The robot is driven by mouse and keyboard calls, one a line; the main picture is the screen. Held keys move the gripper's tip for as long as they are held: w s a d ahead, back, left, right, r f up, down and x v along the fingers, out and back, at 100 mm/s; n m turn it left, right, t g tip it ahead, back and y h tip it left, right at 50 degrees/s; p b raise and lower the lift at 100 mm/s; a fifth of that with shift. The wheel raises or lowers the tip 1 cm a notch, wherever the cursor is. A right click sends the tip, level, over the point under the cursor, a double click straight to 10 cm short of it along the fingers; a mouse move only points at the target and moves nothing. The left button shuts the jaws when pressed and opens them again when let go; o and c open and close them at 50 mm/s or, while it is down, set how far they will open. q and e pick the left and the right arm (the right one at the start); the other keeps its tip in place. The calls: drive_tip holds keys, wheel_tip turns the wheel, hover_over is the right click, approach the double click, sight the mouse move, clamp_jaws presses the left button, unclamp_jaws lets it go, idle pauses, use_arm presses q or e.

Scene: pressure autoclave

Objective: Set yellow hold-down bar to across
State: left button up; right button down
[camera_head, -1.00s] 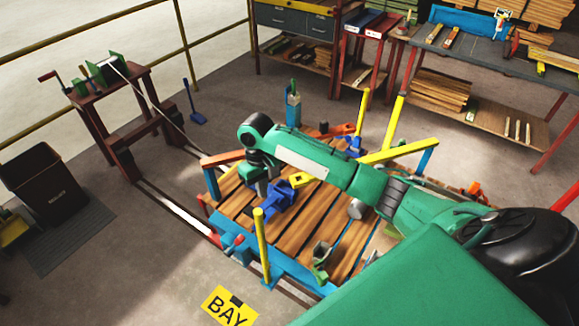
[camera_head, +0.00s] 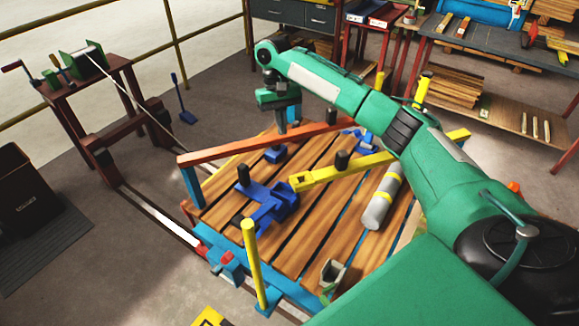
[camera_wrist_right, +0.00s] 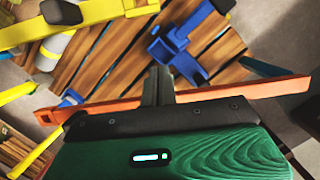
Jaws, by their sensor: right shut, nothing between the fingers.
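The yellow hold-down bar (camera_head: 322,174) lies over the slatted wooden deck (camera_head: 310,240). Its near end with a hole is by a blue clamp (camera_head: 268,202), and it runs back to the right behind my right arm. A black knob (camera_head: 342,160) stands at it. A yellow bar also shows at the top left of the right wrist view (camera_wrist_right: 85,16). My right gripper (camera_head: 281,127) is shut and empty, pointing down at the orange bar (camera_head: 230,147), apart from the yellow bar. Whether its fingertips touch the orange bar I cannot tell. My left gripper is out of view.
A yellow post (camera_head: 254,262) stands at the deck's front edge. A grey cylinder (camera_head: 378,205) with a yellow band lies right of the yellow bar. A winch stand (camera_head: 80,85) with a taut line is at the left, and a workbench (camera_head: 490,50) at the back right.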

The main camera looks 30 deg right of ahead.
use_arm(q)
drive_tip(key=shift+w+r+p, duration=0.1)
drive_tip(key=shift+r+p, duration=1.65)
use_arm(e)
drive_tip(key=s+a+f, duration=0.1)
drive_tip(key=s+f, duration=0.5)
drive_tip(key=f, duration=0.3)
drive_tip(key=shift+s+a+f, duration=0.15)
drive_tip(key=shift+a+f, duration=0.1)
drive_tip(key=shift+f, duration=0.15)
drive_tip(key=shift+r, duration=0.1)
